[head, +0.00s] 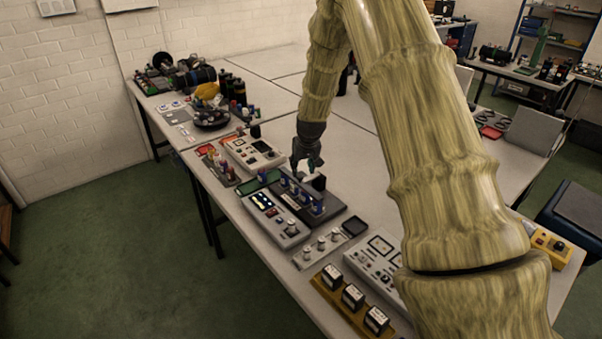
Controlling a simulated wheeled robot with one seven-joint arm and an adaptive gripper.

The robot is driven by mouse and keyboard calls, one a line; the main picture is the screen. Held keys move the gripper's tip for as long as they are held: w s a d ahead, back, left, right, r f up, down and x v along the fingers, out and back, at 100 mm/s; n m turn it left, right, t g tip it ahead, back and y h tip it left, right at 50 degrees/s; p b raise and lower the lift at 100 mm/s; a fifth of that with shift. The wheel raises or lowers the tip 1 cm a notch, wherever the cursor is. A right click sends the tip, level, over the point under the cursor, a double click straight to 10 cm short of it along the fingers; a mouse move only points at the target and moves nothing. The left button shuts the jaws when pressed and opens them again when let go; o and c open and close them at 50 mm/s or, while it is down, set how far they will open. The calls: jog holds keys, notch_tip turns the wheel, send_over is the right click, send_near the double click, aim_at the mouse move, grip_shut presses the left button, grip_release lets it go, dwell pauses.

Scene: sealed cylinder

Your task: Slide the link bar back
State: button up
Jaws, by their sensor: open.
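My arm comes down from the upper right. My gripper (306,167) is at its end, open, just above the far end of a dark base board (332,212) on the long bench. The board carries several blue-topped posts (318,207) in a row and a black block (319,183) at its far side. A small green part shows at the gripper's right finger; I cannot tell whether they touch. The link bar is too small to pick out among the posts. Nothing is clearly held between the fingers.
A grey instrument with lit buttons (274,220) stands just left of the board, and another grey meter box (254,152) behind it. A white box with knobs (321,247) and a yellow rack of black meters (352,300) stand nearer.

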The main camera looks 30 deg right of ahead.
aim_at(301, 176)
jog(key=shift+p+x, duration=0.75)
jog(key=shift+x, duration=2)
grip_shut()
